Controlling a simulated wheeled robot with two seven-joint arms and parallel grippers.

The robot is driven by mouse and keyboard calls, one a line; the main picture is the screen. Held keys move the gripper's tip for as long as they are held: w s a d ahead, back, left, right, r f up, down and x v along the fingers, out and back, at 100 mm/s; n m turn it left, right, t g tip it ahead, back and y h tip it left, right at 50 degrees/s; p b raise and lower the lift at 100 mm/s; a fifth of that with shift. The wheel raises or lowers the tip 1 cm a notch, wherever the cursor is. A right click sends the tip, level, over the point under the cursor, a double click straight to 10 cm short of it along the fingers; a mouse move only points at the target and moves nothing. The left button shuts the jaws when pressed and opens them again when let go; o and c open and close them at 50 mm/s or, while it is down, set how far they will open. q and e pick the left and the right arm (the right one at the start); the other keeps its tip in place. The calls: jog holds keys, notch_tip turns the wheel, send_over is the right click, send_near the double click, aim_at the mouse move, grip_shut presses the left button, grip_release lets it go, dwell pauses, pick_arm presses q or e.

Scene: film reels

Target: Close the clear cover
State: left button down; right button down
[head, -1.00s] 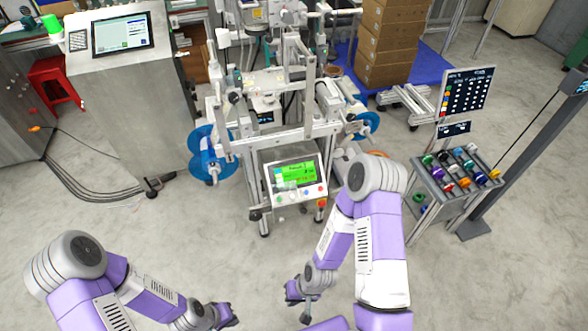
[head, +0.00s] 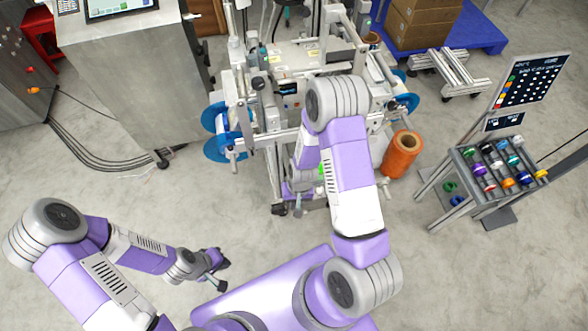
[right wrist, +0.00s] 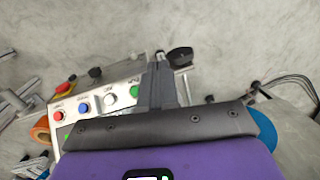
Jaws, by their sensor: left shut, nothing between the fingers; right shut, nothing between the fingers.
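The control panel (right wrist: 98,104) shows in the right wrist view, with a row of coloured buttons. In the head view my right arm hides most of it, and only a sliver of its green screen (head: 321,170) shows. I cannot make out the clear cover in either view. My right gripper (head: 298,207) is shut and empty at the panel's front in the head view. In the right wrist view its grey fingers (right wrist: 160,68) overlap the panel's button side; I cannot tell whether they touch it. My left gripper (head: 220,283) is shut and empty, low over open floor at the left.
The machine frame (head: 300,52) with blue reels (head: 216,118) stands behind the panel. An orange roll (head: 402,154) stands to its right. A rack of coloured reels (head: 480,205) is further right, and a grey cabinet (head: 130,75) at the left. The floor in front is clear.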

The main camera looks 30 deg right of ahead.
jog(key=w+d+r+m+h+p, duration=0.1)
jog(key=w+d+r+m, duration=0.1)
jog(key=w+d+r, duration=0.75)
jog(key=shift+h, duration=0.3)
jog(key=f+b, duration=0.1)
jog(key=f, duration=0.1)
jog(key=f+b, duration=0.1)
jog(key=f, duration=0.1)
jog(key=a+f, duration=0.1)
jog(key=f, duration=0.1)
jog(key=shift+w+f+b, duration=0.1)
jog(key=shift+b, duration=0.3)
jog(key=s+f, duration=0.1)
jog(key=a+f+b, duration=0.1)
jog(key=shift+s+f, duration=0.35)
jog(key=shift+s+a+f, duration=0.2)
jog(key=shift+s+f, duration=0.1)
